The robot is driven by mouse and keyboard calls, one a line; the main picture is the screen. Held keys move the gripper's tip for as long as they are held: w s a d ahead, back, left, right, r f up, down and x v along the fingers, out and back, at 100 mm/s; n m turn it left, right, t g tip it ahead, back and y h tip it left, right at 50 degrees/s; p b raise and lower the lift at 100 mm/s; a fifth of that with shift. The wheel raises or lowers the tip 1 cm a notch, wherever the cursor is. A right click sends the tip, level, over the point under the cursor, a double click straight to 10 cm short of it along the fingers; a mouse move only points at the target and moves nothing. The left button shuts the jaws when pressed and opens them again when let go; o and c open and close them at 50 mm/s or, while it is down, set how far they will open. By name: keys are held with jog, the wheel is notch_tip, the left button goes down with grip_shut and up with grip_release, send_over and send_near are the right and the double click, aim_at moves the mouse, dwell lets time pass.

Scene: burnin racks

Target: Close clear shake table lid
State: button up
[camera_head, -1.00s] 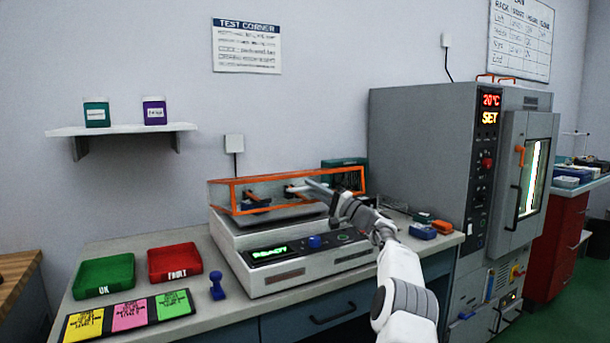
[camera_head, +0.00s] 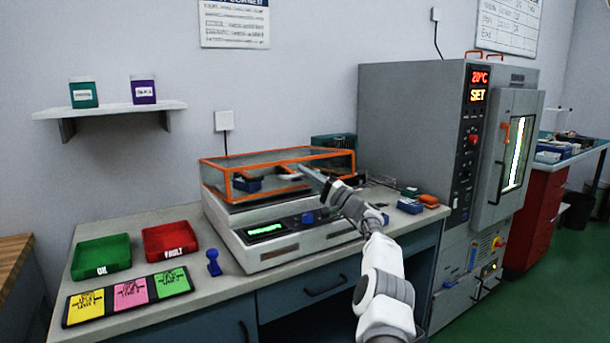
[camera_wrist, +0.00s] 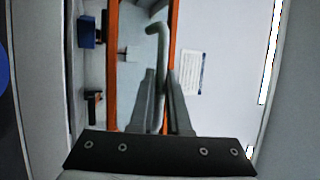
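The clear shake table lid (camera_head: 290,160) has an orange frame and lies low and nearly level over the shake table (camera_head: 300,245) on the bench. I cannot tell whether its front edge rests fully on the table. My gripper (camera_head: 312,174) is at the front of the lid. In the wrist view, my gripper's fingers (camera_wrist: 161,80) lie close together on both sides of a grey bent bar, the lid handle (camera_wrist: 153,35). Orange frame strips (camera_wrist: 112,70) run beside it. A small blue part (camera_head: 247,184) shows inside through the clear side.
A grey oven cabinet (camera_head: 410,120) stands to the right. Red and blue blocks (camera_head: 411,205) lie at the bench's right. Green (camera_head: 102,257) and red (camera_head: 170,242) trays, coloured cards (camera_head: 130,293) and a blue stamp-like object (camera_head: 213,262) are at the left.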

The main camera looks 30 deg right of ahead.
jog(key=shift+a, duration=0.1)
jog(key=shift+s+d+f, duration=0.35)
jog(key=shift+f, duration=0.15)
jog(key=p+v, duration=0.1)
jog(key=v, duration=1.5)
jog(key=shift+s+r, duration=0.25)
jog(key=shift+s, duration=0.05)
